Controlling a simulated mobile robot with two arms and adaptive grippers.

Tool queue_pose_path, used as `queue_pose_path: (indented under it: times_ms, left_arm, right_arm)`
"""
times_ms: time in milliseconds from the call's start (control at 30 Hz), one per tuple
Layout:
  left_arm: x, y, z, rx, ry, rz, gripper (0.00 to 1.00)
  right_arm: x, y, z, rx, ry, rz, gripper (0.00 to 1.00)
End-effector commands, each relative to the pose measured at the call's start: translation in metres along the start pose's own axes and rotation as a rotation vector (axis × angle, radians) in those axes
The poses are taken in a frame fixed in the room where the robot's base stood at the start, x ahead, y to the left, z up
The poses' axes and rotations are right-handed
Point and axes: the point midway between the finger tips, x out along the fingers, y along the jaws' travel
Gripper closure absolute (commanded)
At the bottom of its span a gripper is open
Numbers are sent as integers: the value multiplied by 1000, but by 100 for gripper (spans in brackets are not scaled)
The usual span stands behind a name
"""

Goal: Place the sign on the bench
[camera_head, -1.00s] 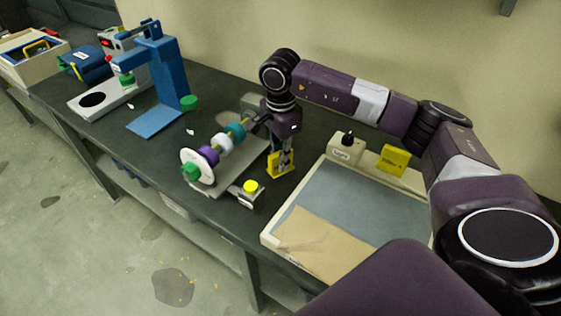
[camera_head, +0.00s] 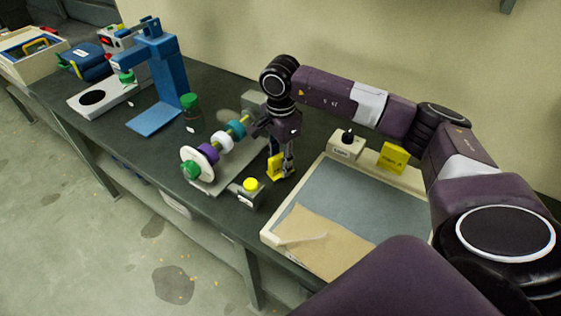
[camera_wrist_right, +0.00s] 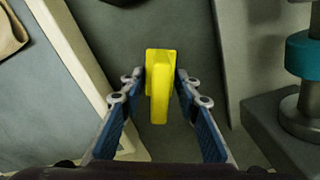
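A small yellow sign (camera_head: 274,166) is upright at the bench surface (camera_head: 228,88), between the grey machine and the shallow tray. My right gripper (camera_head: 283,168) is low over it, pointing down. In the right wrist view the sign (camera_wrist_right: 159,85) is between the two fingers (camera_wrist_right: 160,82). The fingers are apart, with narrow gaps on both sides of the sign. The sign's foot seems to be at the bench top, though contact is hard to see. A second yellow sign (camera_head: 394,157) stands at the tray's back edge. My left gripper is not in view.
The cream-rimmed tray (camera_head: 274,232) with brown paper is right of the gripper. The screw machine (camera_head: 222,142) and a yellow-button box (camera_head: 246,194) are close on the left. A blue stand (camera_head: 168,75) is further left. The wall is behind.

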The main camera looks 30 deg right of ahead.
Motion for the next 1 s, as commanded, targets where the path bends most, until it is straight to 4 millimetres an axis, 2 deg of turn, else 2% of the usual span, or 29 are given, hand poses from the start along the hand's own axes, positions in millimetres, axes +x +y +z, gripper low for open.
queue_pose_path:
  times_ms: [67,167,400,600,800,1000]
  left_arm:
    - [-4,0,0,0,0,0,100]
    - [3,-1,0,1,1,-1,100]
    - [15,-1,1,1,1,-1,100]
    - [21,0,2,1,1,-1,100]
    - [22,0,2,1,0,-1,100]
    - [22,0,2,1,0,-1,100]
  right_arm:
    - [-5,0,0,0,0,-1,70]
    - [-17,-2,0,0,-1,-5,70]
    - [-70,-2,0,0,0,-7,70]
    - [-106,-1,0,-1,-1,-4,70]
    - [-122,0,0,0,0,-1,70]
    - [-123,0,0,0,0,0,70]
